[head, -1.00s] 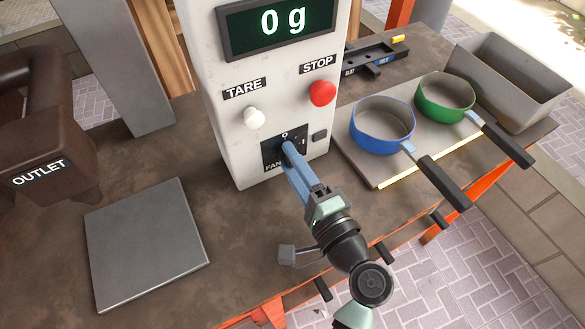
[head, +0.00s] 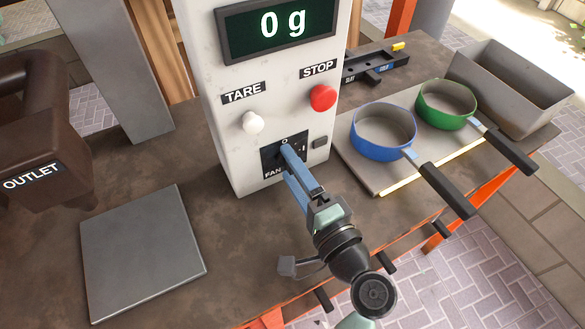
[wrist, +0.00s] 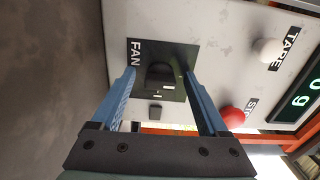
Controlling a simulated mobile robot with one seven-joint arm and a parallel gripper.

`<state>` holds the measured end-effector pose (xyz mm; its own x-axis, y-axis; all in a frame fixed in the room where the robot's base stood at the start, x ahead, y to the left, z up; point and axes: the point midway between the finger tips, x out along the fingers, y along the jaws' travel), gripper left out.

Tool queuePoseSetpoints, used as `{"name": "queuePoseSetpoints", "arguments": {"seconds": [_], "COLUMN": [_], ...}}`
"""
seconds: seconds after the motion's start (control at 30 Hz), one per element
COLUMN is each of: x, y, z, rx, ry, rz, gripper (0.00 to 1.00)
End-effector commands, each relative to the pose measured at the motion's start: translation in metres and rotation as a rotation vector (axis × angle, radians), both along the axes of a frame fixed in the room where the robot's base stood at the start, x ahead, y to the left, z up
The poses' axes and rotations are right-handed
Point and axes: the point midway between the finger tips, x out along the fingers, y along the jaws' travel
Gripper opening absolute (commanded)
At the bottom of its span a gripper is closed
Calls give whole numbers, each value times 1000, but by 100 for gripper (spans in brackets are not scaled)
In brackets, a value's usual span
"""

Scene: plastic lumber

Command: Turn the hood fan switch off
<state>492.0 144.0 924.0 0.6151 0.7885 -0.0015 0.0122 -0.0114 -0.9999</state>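The fan switch is a dark knob (wrist: 160,76) on a black plate (wrist: 181,56) labelled FAN, on the front of the white control box. In the head view, the plate (head: 269,157) is partly covered by my gripper (head: 288,151), with an O mark above and an I mark at its right. My blue-fingered gripper reaches the plate from the front. In the wrist view, its two fingers stand apart on either side of the knob, with gaps visible between them and it. Whether the fingertips touch the plate I cannot tell.
The white box (head: 218,105) also carries a white TARE button (head: 253,123), a red STOP button (head: 323,98) and a display reading 0 g (head: 281,26). Blue (head: 384,151) and green (head: 447,121) pans stand to the right. A grey plate (head: 143,255) lies at the left.

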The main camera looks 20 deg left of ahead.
Motion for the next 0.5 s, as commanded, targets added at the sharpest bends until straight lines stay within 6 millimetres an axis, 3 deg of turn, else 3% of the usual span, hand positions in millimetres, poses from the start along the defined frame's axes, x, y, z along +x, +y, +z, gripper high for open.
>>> {"name": "queuePoseSetpoints", "arguments": {"seconds": [0.3,0.5], "x": [-1,-19], "y": [-2,-25], "z": [0,-1], "rx": [2,1], "ry": [1,2], "rz": [-1,-4], "gripper": [78,78]}}
